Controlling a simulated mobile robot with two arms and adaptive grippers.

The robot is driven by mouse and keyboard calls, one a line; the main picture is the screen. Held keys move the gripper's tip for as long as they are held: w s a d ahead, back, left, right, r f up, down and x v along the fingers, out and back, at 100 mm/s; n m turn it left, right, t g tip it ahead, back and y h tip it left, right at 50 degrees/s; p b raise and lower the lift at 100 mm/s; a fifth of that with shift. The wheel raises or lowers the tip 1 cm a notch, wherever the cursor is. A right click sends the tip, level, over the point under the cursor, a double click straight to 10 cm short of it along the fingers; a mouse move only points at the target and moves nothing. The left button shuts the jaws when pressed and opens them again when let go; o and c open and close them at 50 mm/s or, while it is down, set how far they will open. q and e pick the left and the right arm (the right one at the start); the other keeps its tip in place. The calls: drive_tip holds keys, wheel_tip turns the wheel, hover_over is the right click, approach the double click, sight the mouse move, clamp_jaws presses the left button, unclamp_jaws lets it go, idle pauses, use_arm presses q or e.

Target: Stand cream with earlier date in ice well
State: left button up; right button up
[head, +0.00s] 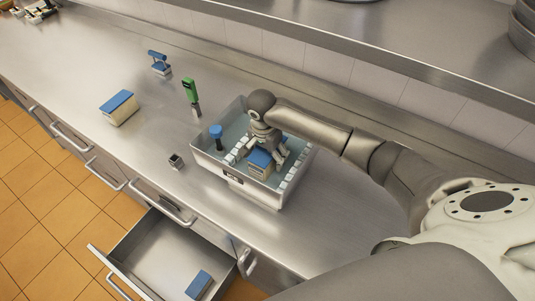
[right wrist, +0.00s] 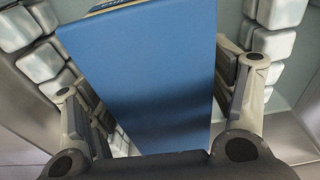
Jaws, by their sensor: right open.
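The ice well (head: 235,177) is a grey metal bin on the counter with white ice cubes along its inside. A blue-topped carton (head: 261,158), perhaps cream, sits in the well. My right gripper (head: 270,152) is open, with its fingers on either side of this carton. In the right wrist view the carton's blue face (right wrist: 145,75) fills the middle between the spread fingers. A similar blue-topped carton (head: 118,107) lies on the counter at left, and another blue-topped one (head: 198,285) is in the open drawer. No date is readable. My left gripper is not in view.
A blue-capped item (head: 216,132) stands at the well's left corner. The drawer (head: 160,255) is pulled out. A shelf (head: 400,45) overhangs the back.

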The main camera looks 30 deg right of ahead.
drive_tip(key=shift+r, duration=0.25)
drive_tip(key=r+b, duration=0.1)
drive_tip(key=r, duration=0.2)
drive_tip(key=r+b, duration=0.1)
drive_tip(key=r, duration=0.3)
drive_tip(key=a+r, duration=0.1)
drive_tip(key=r, duration=0.2)
drive_tip(key=shift+s+r+b, duration=0.25)
drive_tip(key=shift+r+b, duration=0.05)
drive_tip(key=shift+b, duration=0.1)
drive_tip(key=shift+s+a+r, duration=0.1)
drive_tip(key=shift+r, duration=0.4)
